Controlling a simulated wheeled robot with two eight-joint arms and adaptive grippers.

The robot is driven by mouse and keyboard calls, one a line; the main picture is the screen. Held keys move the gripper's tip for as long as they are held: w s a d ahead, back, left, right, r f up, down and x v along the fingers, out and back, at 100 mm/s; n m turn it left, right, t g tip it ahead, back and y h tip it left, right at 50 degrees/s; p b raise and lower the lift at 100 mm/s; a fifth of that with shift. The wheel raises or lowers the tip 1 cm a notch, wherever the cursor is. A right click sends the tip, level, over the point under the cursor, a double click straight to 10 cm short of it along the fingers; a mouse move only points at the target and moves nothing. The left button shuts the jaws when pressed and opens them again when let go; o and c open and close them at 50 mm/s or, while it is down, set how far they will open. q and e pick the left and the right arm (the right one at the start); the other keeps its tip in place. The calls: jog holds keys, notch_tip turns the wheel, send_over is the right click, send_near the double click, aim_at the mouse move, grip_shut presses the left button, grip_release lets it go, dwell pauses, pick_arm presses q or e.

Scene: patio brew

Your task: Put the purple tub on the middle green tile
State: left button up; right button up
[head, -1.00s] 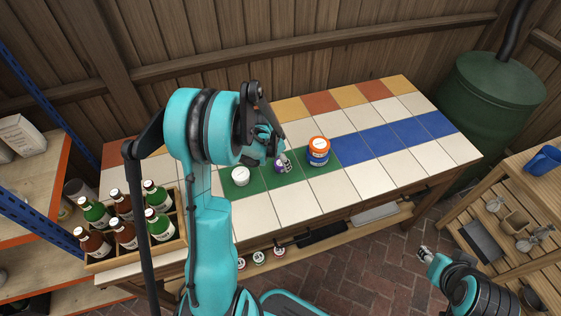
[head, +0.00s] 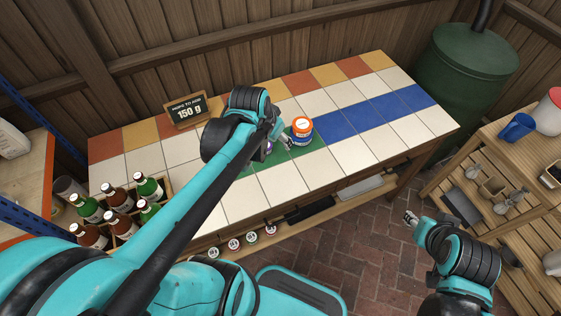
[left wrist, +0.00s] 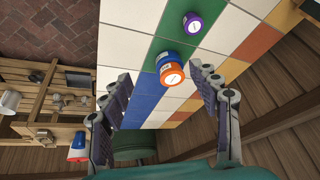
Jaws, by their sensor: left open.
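The small purple tub (left wrist: 192,21) with a pale round label on its lid stands upright on the green tiles in the left wrist view, apparently on the middle one. In the head view the purple tub (head: 268,148) is mostly hidden by my left arm. A larger blue tub with an orange lid (head: 302,129) stands beside it, toward the blue tiles; it also shows in the left wrist view (left wrist: 171,72). My left gripper (head: 284,141) is open and empty, close to both tubs; its fingers (left wrist: 160,82) are spread. My right gripper (head: 410,217) is away from the table; its jaws are too small to judge.
A crate of several bottles (head: 168,187) stands on the table's left. A sign reading 150 g (head: 187,110) stands at the back. White tiles (head: 345,155) in front are clear. A wooden shelf unit (head: 505,195) with a blue cup (head: 518,127) stands right.

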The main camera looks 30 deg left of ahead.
pick_arm(q)
jog(key=s+d+r+n+t, duration=0.1)
jog(key=s+d+t, duration=0.1)
jog(key=s+d, duration=0.4)
jog(key=s, duration=0.2)
jog(key=shift+s+r+n, duration=0.3)
jog(key=shift+s+r, duration=0.05)
jog(key=shift+r, duration=0.05)
